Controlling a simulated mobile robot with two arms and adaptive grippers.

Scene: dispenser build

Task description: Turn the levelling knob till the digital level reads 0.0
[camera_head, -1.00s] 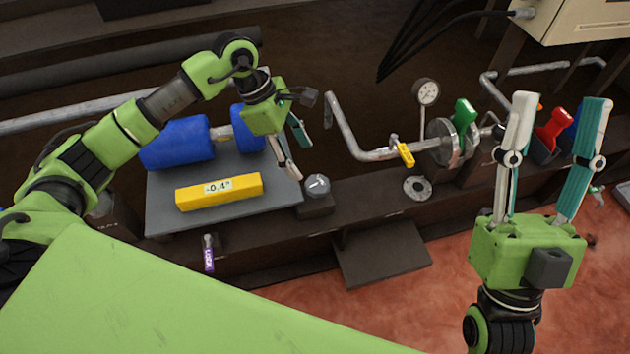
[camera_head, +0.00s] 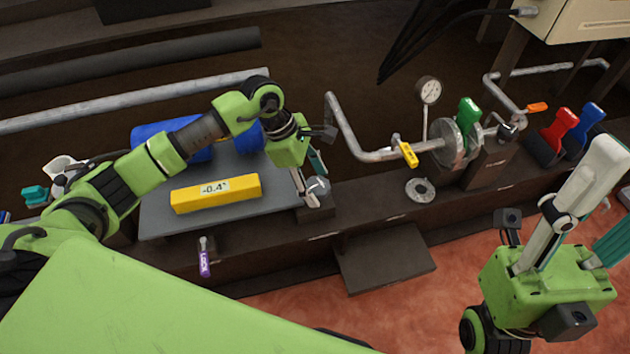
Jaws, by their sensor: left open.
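The yellow digital level (camera_head: 216,194) lies on the grey plate (camera_head: 160,221) and reads -0.4°. The silver levelling knob (camera_head: 319,187) sits on a dark block at the plate's right corner. My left gripper (camera_head: 312,187) is open and at the knob, with a pale finger at the knob's left side and a teal finger behind it. I cannot tell whether the fingers touch the knob. My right gripper (camera_head: 608,205) is at the right edge, away from the knob, with its pale and teal fingers spread apart. It looks open and empty.
A purple LOCK tag (camera_head: 204,258) hangs in front of the plate. A blue cylinder (camera_head: 160,135) lies at the plate's back, partly behind my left arm. To the right are a pipe with a yellow-handled valve (camera_head: 408,154), a gauge (camera_head: 429,91) and a loose flange ring (camera_head: 420,190).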

